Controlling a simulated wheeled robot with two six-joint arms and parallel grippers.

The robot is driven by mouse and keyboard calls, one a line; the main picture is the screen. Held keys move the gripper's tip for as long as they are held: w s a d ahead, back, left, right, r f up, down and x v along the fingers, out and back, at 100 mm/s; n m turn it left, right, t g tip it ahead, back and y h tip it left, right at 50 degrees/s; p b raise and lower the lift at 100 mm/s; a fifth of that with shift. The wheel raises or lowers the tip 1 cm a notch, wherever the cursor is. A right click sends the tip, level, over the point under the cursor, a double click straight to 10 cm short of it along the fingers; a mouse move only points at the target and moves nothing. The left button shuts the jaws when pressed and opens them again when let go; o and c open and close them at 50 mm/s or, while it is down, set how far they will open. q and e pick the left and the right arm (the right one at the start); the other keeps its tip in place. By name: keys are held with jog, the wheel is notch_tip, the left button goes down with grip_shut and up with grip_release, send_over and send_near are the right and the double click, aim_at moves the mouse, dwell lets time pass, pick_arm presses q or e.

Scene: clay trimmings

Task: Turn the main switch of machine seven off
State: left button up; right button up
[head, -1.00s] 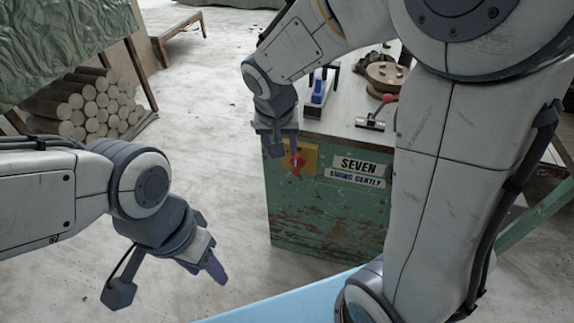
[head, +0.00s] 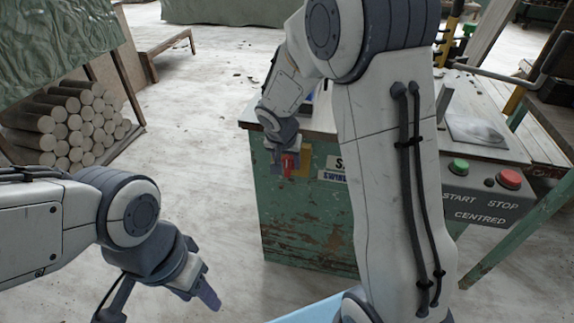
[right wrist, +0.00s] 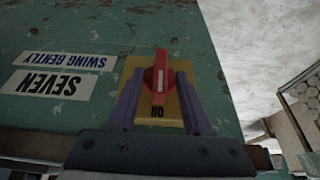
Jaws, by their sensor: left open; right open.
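The main switch (right wrist: 161,75) is a red rotary handle with a white stripe, on a yellow plate (right wrist: 142,112) on machine seven's green side (head: 300,220). In the right wrist view the handle stands lengthwise, its white stripe towards the upside-down word ON. My right gripper (head: 289,165) is open, with one finger on each side of the handle; gaps show between fingers and handle. In the head view the handle (head: 290,160) is partly hidden by this gripper. My left gripper (head: 205,290) is open and empty at the lower left, away from the machine.
A SEVEN label (right wrist: 47,86) and a SWING GENTLY label (right wrist: 65,62) sit beside the switch. A grey panel (head: 475,202) has a green START button (head: 459,166) and a red STOP button (head: 509,179). Stacked clay logs (head: 75,125) lie at left; open floor (head: 200,150) lies between.

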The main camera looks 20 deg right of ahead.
jog(key=shift+d+f, duration=0.1)
jog(key=shift+f, duration=0.15)
jog(key=shift+w, duration=0.1)
grip_shut()
